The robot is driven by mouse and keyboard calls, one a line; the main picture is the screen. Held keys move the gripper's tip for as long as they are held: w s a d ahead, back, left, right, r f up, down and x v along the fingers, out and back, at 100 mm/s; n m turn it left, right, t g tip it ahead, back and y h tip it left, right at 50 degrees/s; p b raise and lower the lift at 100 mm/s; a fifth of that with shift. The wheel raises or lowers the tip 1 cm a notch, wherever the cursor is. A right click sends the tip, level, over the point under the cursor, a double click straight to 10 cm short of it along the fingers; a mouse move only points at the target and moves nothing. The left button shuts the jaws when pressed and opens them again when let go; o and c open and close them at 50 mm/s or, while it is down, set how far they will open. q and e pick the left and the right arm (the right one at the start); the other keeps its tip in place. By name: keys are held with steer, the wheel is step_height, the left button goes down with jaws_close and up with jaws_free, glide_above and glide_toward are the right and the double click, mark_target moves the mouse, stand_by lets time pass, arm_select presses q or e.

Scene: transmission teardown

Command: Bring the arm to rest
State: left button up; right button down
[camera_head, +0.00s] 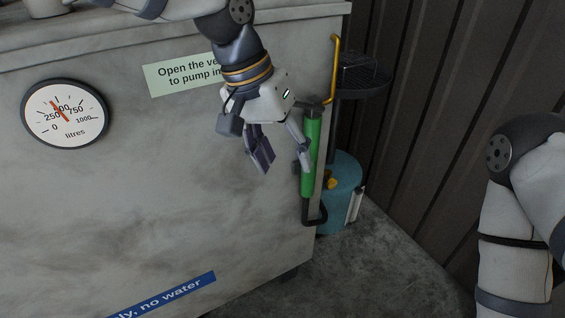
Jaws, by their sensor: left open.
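My left arm comes in from the top left. My left gripper (282,158) points down in front of the grey tank or cabinet (160,200). Its fingers are spread and nothing is between them. One finger overlaps the green cylinder (310,155) in the picture; I cannot tell whether they touch. My right arm (515,225) shows at the right edge, and its gripper is out of view.
A round litres gauge (67,113) and a pale sign (172,75), partly covered by my left arm, are on the cabinet front. A yellow pipe (335,60), a dark round tray (360,85) and a teal container (343,185) stand at its right. Concrete floor (385,255) is clear.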

arm_select(q)
steer(key=shift+s+f, duration=0.2)
steer(key=shift+f, duration=0.35)
steer(key=s+a+f+n+g, duration=0.1)
steer(key=s+f, duration=0.3)
steer(key=f, duration=0.4)
steer(key=s+a+f+n, duration=0.1)
steer(key=s+a+f, duration=0.1)
steer(key=s+f, duration=0.4)
steer(key=s+a+f+g, duration=0.1)
steer(key=s+f, duration=0.2)
steer(key=f, duration=0.6)
steer(key=s+a+f+n+y, duration=0.1)
steer(key=s+a+f, duration=0.2)
steer(key=s+a, duration=0.4)
steer(key=s+a+f+n+y, duration=0.1)
steer(key=s+a+f+y, duration=0.1)
steer(key=s+a, duration=0.6)
steer(key=s+f, duration=0.1)
steer(key=s, duration=0.3)
steer(key=shift+s+f, duration=0.15)
steer(key=shift+f, duration=0.25)
steer(key=shift+a, duration=0.1)
